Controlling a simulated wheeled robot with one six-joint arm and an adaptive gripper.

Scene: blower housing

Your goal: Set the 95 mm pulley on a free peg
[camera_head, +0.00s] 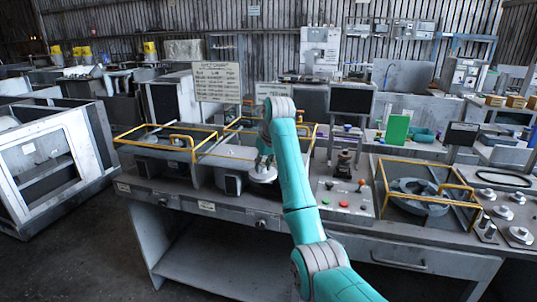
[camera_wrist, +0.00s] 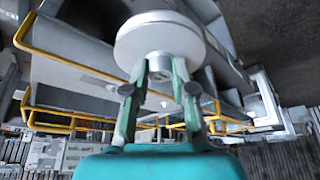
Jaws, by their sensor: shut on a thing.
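My gripper (camera_head: 264,163) is shut on the hub of a pale grey round pulley (camera_head: 263,176), over the left-middle bay of the bench. In the wrist view the pulley (camera_wrist: 160,35) appears as a wide disc, with my fingers (camera_wrist: 160,66) on either side of its hub. Its size mark cannot be read. At the bench's right end, several round metal pieces (camera_head: 503,212) sit on the top. Beside them stands a short upright peg-like piece (camera_head: 487,228); whether it is a free peg is hard to tell.
Yellow guard rails (camera_head: 190,140) edge the open bays at left. Another yellow rail (camera_head: 440,163) surrounds a round housing (camera_head: 418,195) at right. A control panel (camera_head: 345,198) with coloured buttons and a black belt loop (camera_head: 503,179) also lie on the bench. A sign (camera_head: 217,82) stands behind.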

